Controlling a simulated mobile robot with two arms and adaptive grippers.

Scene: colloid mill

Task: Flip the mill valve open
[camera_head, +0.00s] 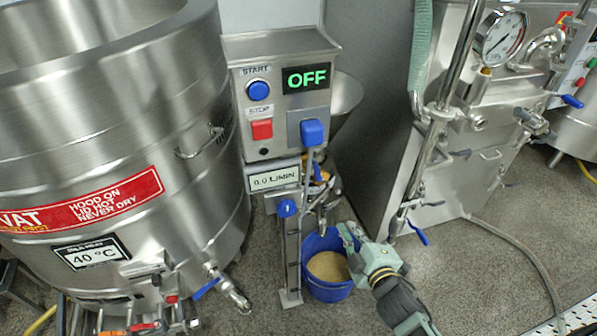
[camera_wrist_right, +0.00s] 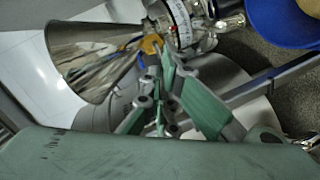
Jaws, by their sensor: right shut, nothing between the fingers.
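The mill stands in the middle of the head view under a grey control box (camera_head: 280,95) with a lit OFF display. A blue-tipped lever (camera_head: 287,208) stands upright on a post at the mill's front; I cannot tell whether it is the mill valve. A metal spout (camera_head: 322,222) points down over a blue bucket (camera_head: 313,240) holding tan material. My right gripper (camera_head: 349,235) is shut and empty at the bucket's right rim, apart from the lever. In the wrist view, its green fingers (camera_wrist_right: 167,65) appear in front of the mill's yellow part (camera_wrist_right: 151,44). My left gripper is out of view.
A large steel vat (camera_head: 100,130) with a blue-handled tap (camera_head: 207,288) fills the left. A grey machine (camera_head: 460,160) with a gauge and a hanging blue handle (camera_head: 418,234) stands right. The mill's steel hopper (camera_wrist_right: 90,60) is close by. Floor in front is mostly clear.

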